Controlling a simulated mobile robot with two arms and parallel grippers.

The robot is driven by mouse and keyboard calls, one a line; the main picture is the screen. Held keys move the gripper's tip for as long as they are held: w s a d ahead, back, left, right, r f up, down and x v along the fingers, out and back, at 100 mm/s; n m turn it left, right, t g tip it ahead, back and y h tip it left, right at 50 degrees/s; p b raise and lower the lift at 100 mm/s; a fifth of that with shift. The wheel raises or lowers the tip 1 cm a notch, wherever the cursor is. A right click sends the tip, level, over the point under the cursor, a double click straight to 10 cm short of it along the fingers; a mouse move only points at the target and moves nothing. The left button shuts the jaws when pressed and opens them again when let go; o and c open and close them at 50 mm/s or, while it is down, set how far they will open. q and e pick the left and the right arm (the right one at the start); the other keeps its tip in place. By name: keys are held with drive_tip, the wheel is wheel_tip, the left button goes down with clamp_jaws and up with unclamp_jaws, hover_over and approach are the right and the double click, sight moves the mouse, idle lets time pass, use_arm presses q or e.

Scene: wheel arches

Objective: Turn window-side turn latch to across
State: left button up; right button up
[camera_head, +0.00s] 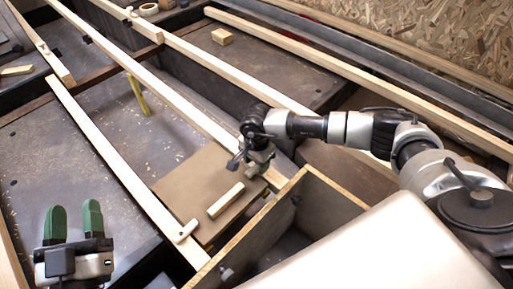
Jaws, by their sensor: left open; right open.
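A brown flat panel (178,189) lies between pale wooden battens, with a pale wooden bar (226,200) on top of it. A small pale wooden turn piece (186,231) with a rounded end sits on the batten at the panel's near left corner. I cannot tell whether it is the window-side latch. My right gripper (249,167) is open above the panel's right edge, beyond the bar, and hides part of the batten there. A latch under it cannot be made out. My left gripper (73,222) is open and empty at the lower left, its green fingers apart and pointing away.
A wooden box wall (270,222) stands close to the panel on the right, with dark knobs on it. Long battens (118,165) cross the dark floor (50,155). A yellow strip (138,95) stands up farther back. A small wood block (222,36) lies at the back.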

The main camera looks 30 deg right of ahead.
sight(256, 165)
use_arm(q)
wheel_tip(256, 165, down, 8)
drive_tip(key=a+g+y+p, duration=0.1)
drive_tip(key=g+y+p, duration=0.1)
drive_tip(key=g, duration=0.5)
drive_tip(key=shift+s+a, duration=0.3)
drive_tip(key=shift+s, duration=0.05)
use_arm(e)
wheel_tip(256, 165, up, 10)
drive_tip(key=shift+f, duration=0.2)
drive_tip(key=shift+f, duration=0.1)
